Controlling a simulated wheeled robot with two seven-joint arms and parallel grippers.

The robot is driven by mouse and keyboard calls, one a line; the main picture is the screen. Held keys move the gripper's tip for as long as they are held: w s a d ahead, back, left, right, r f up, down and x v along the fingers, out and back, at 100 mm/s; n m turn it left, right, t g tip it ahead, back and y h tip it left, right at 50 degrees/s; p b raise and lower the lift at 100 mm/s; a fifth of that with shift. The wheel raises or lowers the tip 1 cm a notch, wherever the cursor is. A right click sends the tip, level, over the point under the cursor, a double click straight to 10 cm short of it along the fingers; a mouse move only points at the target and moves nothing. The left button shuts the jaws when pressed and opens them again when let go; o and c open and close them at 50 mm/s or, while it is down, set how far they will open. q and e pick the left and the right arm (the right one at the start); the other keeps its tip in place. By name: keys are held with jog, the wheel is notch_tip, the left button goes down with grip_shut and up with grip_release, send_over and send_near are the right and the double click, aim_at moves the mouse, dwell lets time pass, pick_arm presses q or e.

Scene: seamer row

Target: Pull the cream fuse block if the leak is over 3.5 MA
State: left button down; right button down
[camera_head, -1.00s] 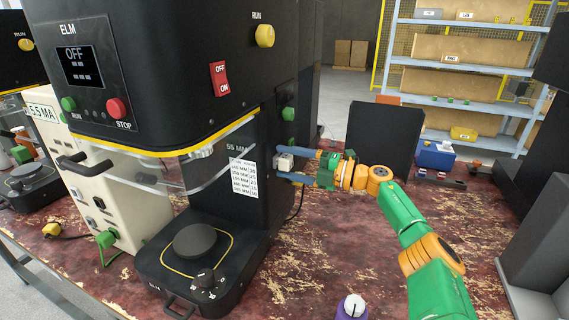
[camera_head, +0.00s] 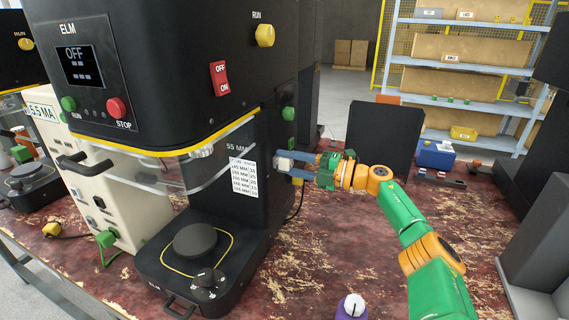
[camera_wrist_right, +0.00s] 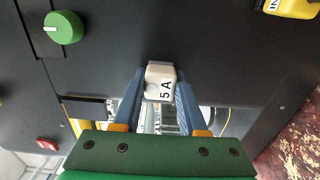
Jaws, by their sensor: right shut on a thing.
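The cream fuse block (camera_head: 285,163) sits at the side of the black ELM seamer (camera_head: 180,60). In the right wrist view the block (camera_wrist_right: 160,84) is marked "5 A". My right gripper (camera_head: 296,163) has its two blue fingers on either side of the block and is shut on it; in the wrist view the fingertips (camera_wrist_right: 160,88) flank it. I cannot tell whether the block is still seated. A cream box (camera_head: 85,165) left of the seamer carries the label "5.5 MA" (camera_head: 43,111). The seamer's display (camera_head: 78,65) reads OFF. My left gripper is not in view.
A red switch (camera_head: 220,78), a yellow RUN knob (camera_head: 265,36) and a green knob (camera_head: 288,114) are on the seamer. A purple bottle with a white cap (camera_head: 352,306) stands at the front edge. A blue box (camera_head: 435,155) stands behind. The worn red tabletop (camera_head: 300,255) is clear in the middle.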

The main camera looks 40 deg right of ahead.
aim_at(292, 164)
jog(key=shift+s+f, duration=0.1)
jog(key=shift+f, duration=0.05)
jog(key=shift+s+d, duration=0.15)
jog(key=shift+s, duration=0.05)
jog(key=shift+b+v, duration=0.5)
jog(key=shift+v, duration=0.35)
jog(key=shift+s+d, duration=0.1)
jog(key=shift+s, duration=0.2)
jog(key=shift+s+d+b, duration=0.45)
jog(key=shift+s+b, duration=0.15)
jog(key=shift+b, duration=0.35)
jog(key=shift+s+d+b, duration=0.25)
jog(key=shift+s+b, duration=0.45)
jog(key=shift+b, duration=0.25)
